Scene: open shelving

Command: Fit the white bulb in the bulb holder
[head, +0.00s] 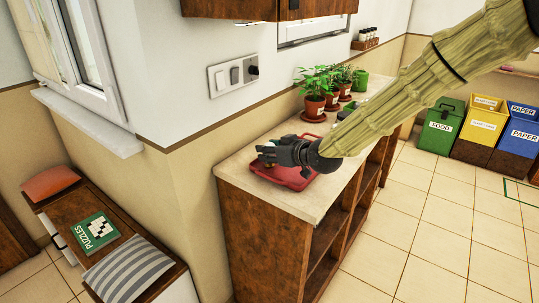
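My gripper (266,155) is at the end of my arm, low over the near end of the shelf unit's pale top. It points left over a red tray-like item (294,183); I cannot tell whether it touches it. A small pale spot shows by the fingertips, too small to identify as the white bulb. Whether the fingers are open or shut is not clear. I cannot make out a bulb holder; the gripper hides part of the red item.
Several potted plants (314,105) stand farther back on the shelf top (240,163), with a green pot (360,81) behind. A wall switch panel (233,75) is above left. A bench with cushions and a puzzle box (97,232) stands at lower left.

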